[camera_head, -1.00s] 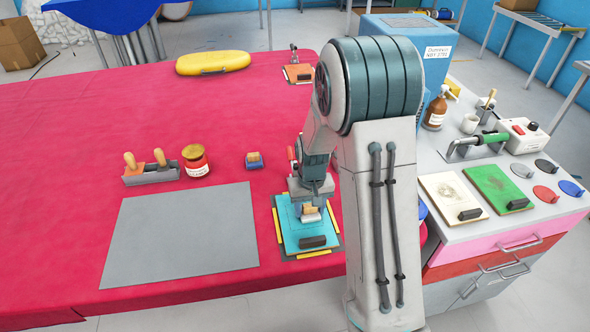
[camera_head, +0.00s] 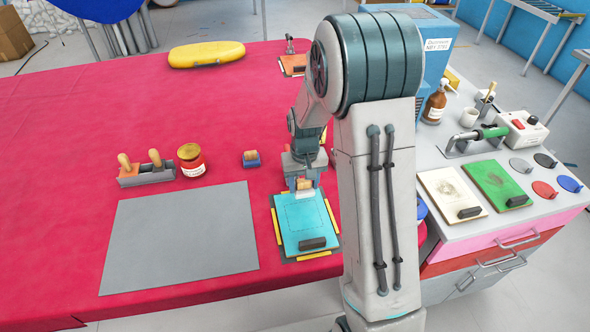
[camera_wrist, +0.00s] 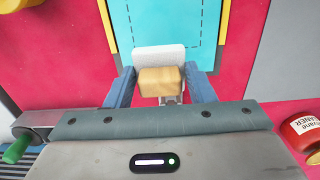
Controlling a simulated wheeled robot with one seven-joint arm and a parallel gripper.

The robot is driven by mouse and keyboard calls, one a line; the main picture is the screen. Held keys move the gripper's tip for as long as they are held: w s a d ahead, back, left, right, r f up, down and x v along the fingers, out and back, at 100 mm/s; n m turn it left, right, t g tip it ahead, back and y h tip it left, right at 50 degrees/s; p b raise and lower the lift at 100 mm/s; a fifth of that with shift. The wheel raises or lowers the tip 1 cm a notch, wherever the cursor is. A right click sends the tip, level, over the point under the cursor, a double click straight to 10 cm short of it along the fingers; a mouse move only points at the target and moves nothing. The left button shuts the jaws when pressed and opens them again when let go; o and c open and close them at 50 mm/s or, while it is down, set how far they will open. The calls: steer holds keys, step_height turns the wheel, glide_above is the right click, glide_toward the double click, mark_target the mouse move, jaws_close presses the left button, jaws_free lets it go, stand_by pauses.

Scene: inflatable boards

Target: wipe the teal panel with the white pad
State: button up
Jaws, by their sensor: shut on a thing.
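The teal panel (camera_head: 302,222) lies near the front right of the red table, with yellow strips along its edges, a dashed outline on its face and a dark block at its near end. My gripper (camera_head: 303,184) is over the panel's far end, shut on the tan wooden handle of the white pad (camera_wrist: 160,58). In the wrist view the handle (camera_wrist: 160,80) sits between the blue fingers, and the pad overlaps the edge of the teal panel (camera_wrist: 165,20). I cannot tell whether the pad touches the panel.
A grey sheet (camera_head: 180,240) lies left of the panel. A small blue block with a wooden top (camera_head: 251,159), a red jar (camera_head: 191,160) and a holder with wooden handles (camera_head: 146,172) stand behind it. A grey side bench (camera_head: 460,225) with tools is at right.

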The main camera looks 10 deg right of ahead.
steer(key=shift+r+p, duration=0.95)
steer(key=shift+r, duration=0.95)
steer(key=shift+s+f, duration=0.1)
steer(key=shift+s, duration=0.05)
